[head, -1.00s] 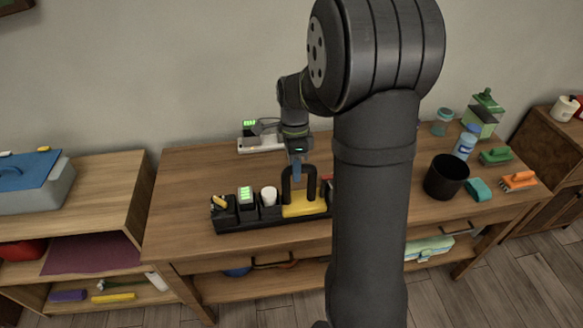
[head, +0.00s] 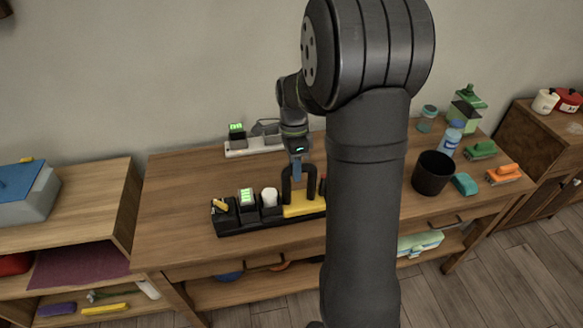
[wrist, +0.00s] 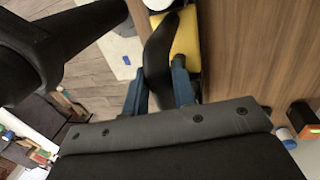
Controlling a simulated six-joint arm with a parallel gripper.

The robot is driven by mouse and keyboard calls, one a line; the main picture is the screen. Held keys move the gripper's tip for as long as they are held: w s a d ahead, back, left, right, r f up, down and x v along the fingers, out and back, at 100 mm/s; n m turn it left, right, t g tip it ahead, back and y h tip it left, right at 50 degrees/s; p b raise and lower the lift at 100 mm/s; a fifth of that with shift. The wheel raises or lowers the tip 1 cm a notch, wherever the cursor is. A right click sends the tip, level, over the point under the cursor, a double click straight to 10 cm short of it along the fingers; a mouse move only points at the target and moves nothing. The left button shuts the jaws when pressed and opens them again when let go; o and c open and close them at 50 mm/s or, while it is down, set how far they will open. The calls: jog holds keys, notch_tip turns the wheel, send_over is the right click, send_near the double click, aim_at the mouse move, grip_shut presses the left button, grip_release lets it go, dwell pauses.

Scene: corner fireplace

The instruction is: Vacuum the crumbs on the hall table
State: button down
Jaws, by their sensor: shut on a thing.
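The hand vacuum, a yellow body (head: 302,208) with a black arched handle (head: 286,187), stands at the right part of a black caddy (head: 235,226) on the wooden hall table (head: 180,190). My gripper (head: 297,174) comes down from above and is shut on the handle. In the wrist view its blue fingers (wrist: 160,88) lie on both sides of the black handle (wrist: 160,55), with the yellow body (wrist: 186,45) beyond. My arm hides the vacuum's right end and part of the table. I cannot make out any crumbs.
The caddy also holds a green-lit battery (head: 246,195) and a white cylinder (head: 269,197). A white power strip (head: 245,151) lies behind. At right stand a black bin (head: 433,174), a bottle (head: 451,138), a teal sponge (head: 465,184) and brushes (head: 503,174). The left tabletop is clear.

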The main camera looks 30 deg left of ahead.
jog(key=shift+w+d, duration=0.6)
jog(key=shift+w, duration=0.05)
jog(key=shift+s+a, duration=3.15)
jog(key=shift+s, duration=0.05)
jog(key=s+d+v, duration=0.1)
jog(key=v, duration=0.5)
jog(key=shift+r, duration=0.35)
dwell(0.5)
jog(key=shift+a, duration=0.1)
dwell(1.2)
